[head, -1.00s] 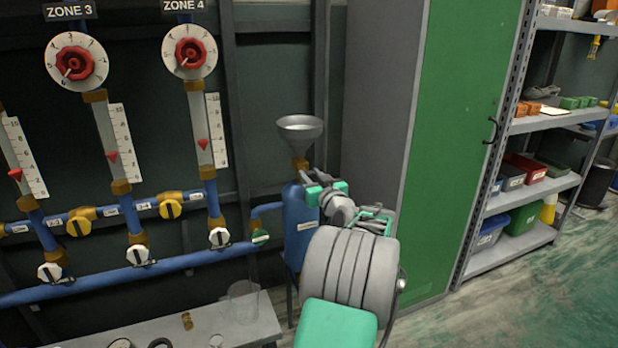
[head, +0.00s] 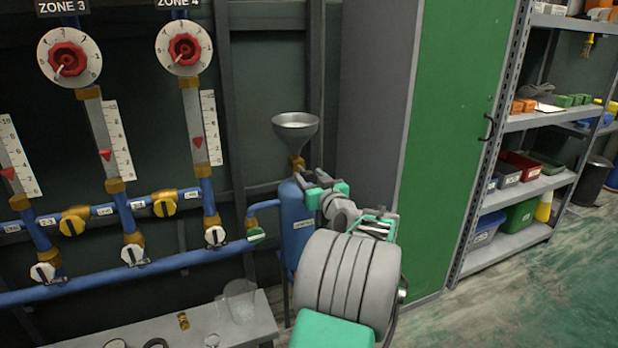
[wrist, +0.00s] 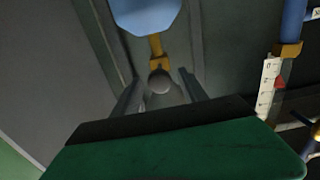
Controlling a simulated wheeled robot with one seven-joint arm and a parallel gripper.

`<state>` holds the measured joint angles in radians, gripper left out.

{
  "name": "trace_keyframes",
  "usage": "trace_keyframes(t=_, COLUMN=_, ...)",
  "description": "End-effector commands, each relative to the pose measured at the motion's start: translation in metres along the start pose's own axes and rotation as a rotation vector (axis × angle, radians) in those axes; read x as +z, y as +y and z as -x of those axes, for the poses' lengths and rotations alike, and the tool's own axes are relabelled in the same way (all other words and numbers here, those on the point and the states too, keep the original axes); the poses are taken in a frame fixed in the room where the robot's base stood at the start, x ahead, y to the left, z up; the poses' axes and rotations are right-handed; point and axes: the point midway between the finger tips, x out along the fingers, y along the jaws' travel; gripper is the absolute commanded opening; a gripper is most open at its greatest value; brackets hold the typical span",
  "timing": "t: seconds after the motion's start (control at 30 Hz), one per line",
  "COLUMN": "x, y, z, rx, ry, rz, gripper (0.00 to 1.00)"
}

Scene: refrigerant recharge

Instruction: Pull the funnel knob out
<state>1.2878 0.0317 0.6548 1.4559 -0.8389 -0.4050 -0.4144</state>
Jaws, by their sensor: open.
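The grey funnel (head: 296,124) stands on a brass neck (head: 296,163) above the blue tank (head: 297,215). A round grey knob (wrist: 160,82) shows below the neck. My gripper (wrist: 160,88) is open, with one finger to each side of the knob; I cannot tell whether either finger touches it. In the head view my gripper (head: 308,180) is at the neck and hides the knob.
Blue pipes with yellow-handled valves (head: 164,204) and dial gauges lie to the left. A low bench (head: 200,325) holding a clear beaker (head: 240,300) is below. A green cabinet door (head: 445,130) and loaded shelves (head: 530,180) stand to the right.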

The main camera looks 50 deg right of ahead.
Motion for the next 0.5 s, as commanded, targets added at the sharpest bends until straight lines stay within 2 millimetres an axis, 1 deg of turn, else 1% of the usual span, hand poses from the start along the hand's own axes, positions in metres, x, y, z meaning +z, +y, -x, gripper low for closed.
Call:
trace_keyframes(t=0.2, x=-0.001, y=0.002, z=0.044, rx=0.005, ry=-0.001, rz=-0.001, gripper=0.51)
trace_keyframes(t=0.3, x=-0.001, y=0.001, z=0.061, rx=0.003, ry=0.0, rz=-0.001, gripper=0.51)
trace_keyframes(t=0.4, x=0.0, y=0.001, z=0.07, rx=0.002, ry=0.0, rz=-0.002, gripper=0.51)
trace_keyframes(t=0.5, x=0.0, y=0.0, z=0.072, rx=0.0, ry=0.001, rz=-0.001, gripper=0.51)
